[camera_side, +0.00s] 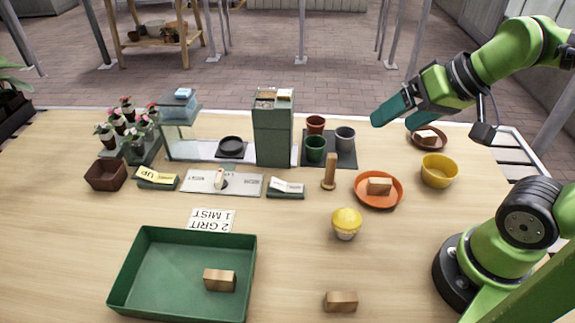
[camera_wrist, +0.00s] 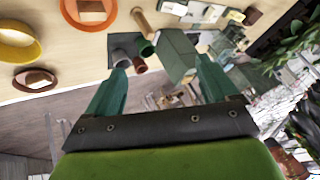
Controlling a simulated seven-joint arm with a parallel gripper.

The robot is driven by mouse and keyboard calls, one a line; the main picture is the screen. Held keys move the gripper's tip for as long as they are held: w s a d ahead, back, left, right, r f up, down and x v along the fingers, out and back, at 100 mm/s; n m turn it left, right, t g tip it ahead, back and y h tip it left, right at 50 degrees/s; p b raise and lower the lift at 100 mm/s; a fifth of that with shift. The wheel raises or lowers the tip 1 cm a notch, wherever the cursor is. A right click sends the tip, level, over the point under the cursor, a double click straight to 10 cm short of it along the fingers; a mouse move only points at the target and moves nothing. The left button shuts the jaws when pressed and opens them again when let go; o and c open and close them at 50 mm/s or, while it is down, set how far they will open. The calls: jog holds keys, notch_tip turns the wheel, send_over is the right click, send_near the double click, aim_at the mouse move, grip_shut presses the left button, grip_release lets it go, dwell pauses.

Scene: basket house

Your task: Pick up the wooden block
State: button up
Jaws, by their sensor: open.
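Several wooden blocks are in view. In the side view, one block (camera_side: 341,301) lies on the bare table at the front. Another block (camera_side: 220,280) lies in the green tray (camera_side: 125,280). A third block (camera_side: 379,186) is on the orange plate (camera_side: 367,203), also seen in the wrist view as a block (camera_wrist: 91,6). A pale-topped block (camera_side: 427,137) sits in the small brown dish (camera_side: 441,146) at the back right. My gripper (camera_side: 388,114) is raised above the back of the table, open and empty, apart from every block. The wrist view shows its spread fingers (camera_wrist: 160,70).
A yellow bowl (camera_side: 439,171), a wooden peg (camera_side: 329,172), a yellow-topped cup (camera_side: 346,222) and several pots (camera_side: 345,137) stand around the middle and right. A tall green box (camera_side: 272,130) stands behind. The front middle of the table has free room.

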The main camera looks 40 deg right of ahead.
jog(key=shift+a+r, duration=0.1)
jog(key=c, duration=0.5)
jog(key=m+g+h, duration=0.1)
jog(key=m+g, duration=0.7)
jog(key=m, duration=1.1)
send_over(427, 134)
jog(key=f, duration=1.8)
jog(key=shift+w+d+f, duration=0.2)
jog(key=shift+d, duration=0.2)
jog(key=shift+s+a+f, duration=0.1)
jog(key=shift+a+f, duration=0.05)
jog(key=shift+f, duration=1.15)
jog(key=shift+a+f, duration=0.15)
jog(key=shift+f, duration=1.1)
